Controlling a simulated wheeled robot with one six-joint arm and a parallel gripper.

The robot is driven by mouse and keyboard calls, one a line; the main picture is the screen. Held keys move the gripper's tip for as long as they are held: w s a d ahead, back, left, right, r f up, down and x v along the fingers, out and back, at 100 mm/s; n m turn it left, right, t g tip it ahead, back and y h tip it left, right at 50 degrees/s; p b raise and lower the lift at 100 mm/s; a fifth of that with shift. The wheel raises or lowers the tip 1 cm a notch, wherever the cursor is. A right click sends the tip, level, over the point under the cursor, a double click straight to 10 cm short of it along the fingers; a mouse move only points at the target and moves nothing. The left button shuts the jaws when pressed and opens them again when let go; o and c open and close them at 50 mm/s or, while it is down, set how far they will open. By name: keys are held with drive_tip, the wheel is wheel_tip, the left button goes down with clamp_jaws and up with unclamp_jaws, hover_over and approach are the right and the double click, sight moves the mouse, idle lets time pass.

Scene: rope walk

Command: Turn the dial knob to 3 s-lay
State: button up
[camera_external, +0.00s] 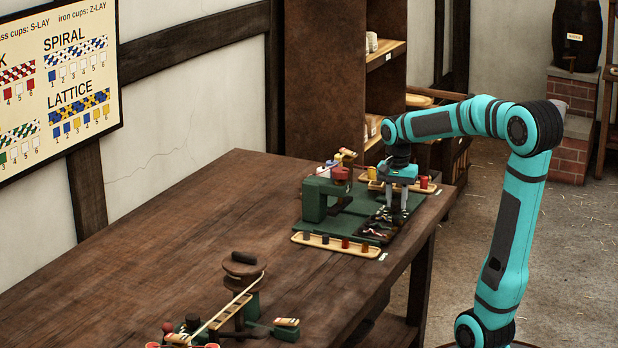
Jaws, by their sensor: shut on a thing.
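My gripper (393,205) points straight down over the right part of a green machine (314,200) on the wooden bench. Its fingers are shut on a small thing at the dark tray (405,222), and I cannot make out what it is. The dial knob and its marks, such as 3 s-lay, cannot be told apart in this view. The fingers and the machine's parts hide much of that spot.
A narrow tray (325,243) with several small cups lies along the machine's front. Another rope device (240,300) stands at the near end of the bench (170,235). A wall chart (60,90) hangs at left. The bench's left middle is clear.

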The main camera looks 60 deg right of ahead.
drive_tip(key=n, duration=0.5)
drive_tip(key=shift+n, duration=0.3)
drive_tip(key=n, duration=1)
drive_tip(key=shift+n, duration=2.6)
drive_tip(key=o, duration=1)
drive_tip(key=shift+c, duration=0.2)
drive_tip(key=shift+r, duration=0.1)
